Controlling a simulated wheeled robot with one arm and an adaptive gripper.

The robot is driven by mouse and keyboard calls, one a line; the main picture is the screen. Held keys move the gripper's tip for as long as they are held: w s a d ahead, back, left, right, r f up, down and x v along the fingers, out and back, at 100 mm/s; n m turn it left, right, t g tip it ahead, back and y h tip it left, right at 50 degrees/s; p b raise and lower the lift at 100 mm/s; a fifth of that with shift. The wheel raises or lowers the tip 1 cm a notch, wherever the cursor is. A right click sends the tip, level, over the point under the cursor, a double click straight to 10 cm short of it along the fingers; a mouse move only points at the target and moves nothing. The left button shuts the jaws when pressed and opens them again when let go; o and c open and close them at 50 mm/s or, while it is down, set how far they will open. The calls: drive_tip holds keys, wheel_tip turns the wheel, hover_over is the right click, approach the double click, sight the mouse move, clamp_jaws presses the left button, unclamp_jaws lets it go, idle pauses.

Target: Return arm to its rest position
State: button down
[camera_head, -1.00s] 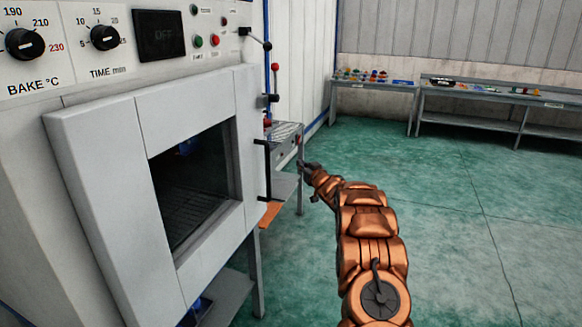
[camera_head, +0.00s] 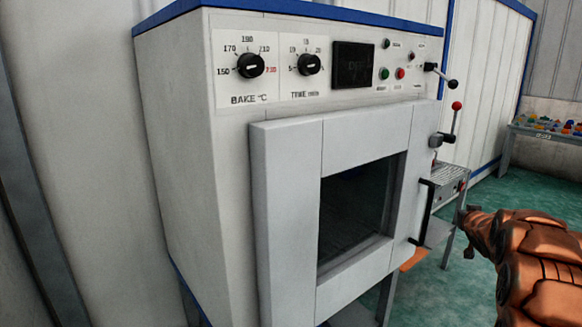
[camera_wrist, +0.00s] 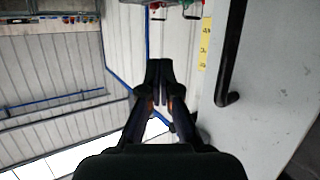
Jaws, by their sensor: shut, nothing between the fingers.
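My copper-coloured arm reaches in from the right edge of the head view, and my gripper (camera_head: 464,216) shows small and dark at its end, just right of the oven door's black handle (camera_head: 427,210). In the wrist view my gripper (camera_wrist: 159,72) has its fingers together with nothing between them. The door handle (camera_wrist: 232,55) is to its right there, apart from the fingers. The white oven (camera_head: 200,150) has its door (camera_head: 290,210) shut, and the chamber behind the window is dark.
Black levers, one with a red knob (camera_head: 456,106), stick out at the oven's right side. A small metal stand (camera_head: 450,175) is behind the handle. A table with colourful parts (camera_head: 545,130) stands far right. Green floor (camera_head: 500,187) is open between them.

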drive_tip(key=s+a+f+n+g+y, duration=0.1)
drive_tip(key=s+a+g, duration=0.4)
drive_tip(key=s+a, duration=0.7)
drive_tip(key=s+a+f+n+g+y, duration=0.1)
drive_tip(key=s+a+g, duration=0.4)
drive_tip(key=s+a, duration=0.7)
drive_tip(key=s+a+f+n+g+y, duration=0.1)
drive_tip(key=s+a+g, duration=0.4)
drive_tip(key=s, duration=3)
drive_tip(key=a+f+y, duration=0.1)
drive_tip(key=a+f, duration=0.1)
drive_tip(key=a, duration=0.4)
drive_tip(key=shift+s+a+f+y, duration=0.3)
drive_tip(key=shift+s+a, duration=0.05)
drive_tip(key=shift+a, duration=0.05)
